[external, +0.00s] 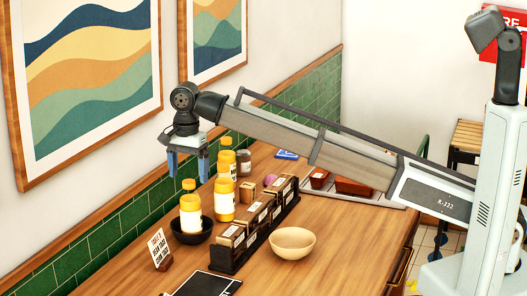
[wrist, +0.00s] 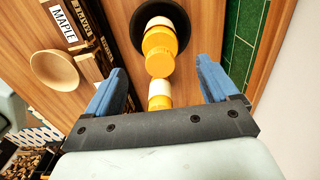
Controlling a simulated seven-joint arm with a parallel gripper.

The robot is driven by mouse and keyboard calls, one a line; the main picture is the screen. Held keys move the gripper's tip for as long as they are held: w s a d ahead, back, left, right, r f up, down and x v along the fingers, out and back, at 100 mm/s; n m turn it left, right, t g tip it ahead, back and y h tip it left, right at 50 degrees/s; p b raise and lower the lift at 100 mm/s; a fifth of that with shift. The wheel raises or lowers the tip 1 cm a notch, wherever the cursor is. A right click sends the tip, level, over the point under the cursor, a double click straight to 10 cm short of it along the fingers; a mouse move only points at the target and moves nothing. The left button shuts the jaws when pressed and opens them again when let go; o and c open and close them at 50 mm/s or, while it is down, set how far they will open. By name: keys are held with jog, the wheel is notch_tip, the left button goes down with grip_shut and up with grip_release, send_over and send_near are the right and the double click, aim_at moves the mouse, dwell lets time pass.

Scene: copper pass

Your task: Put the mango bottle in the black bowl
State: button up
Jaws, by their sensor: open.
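Several yellow bottles with white labels stand along the wall side of the counter; I cannot read which is mango. One bottle (external: 190,208) stands upright in the black bowl (external: 193,236). Another bottle (external: 224,207) stands just behind it on the counter, and a further one (external: 227,163) is farther back. In the wrist view the bottle in the bowl (wrist: 160,44) shows inside the bowl's dark rim (wrist: 138,22), with another bottle (wrist: 160,88) between the fingers in the picture. My gripper (external: 187,178) is open and empty, pointing down above the bottles. It also shows in the wrist view (wrist: 162,82).
A dark rack of labelled boxes (external: 236,256) runs right of the bottles, with a beige bowl (external: 293,243) beside it. A small sign (external: 158,250) stands at front left. The green tiled wall (external: 105,235) is close on the left.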

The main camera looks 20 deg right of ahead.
jog(key=shift+r, duration=2.55)
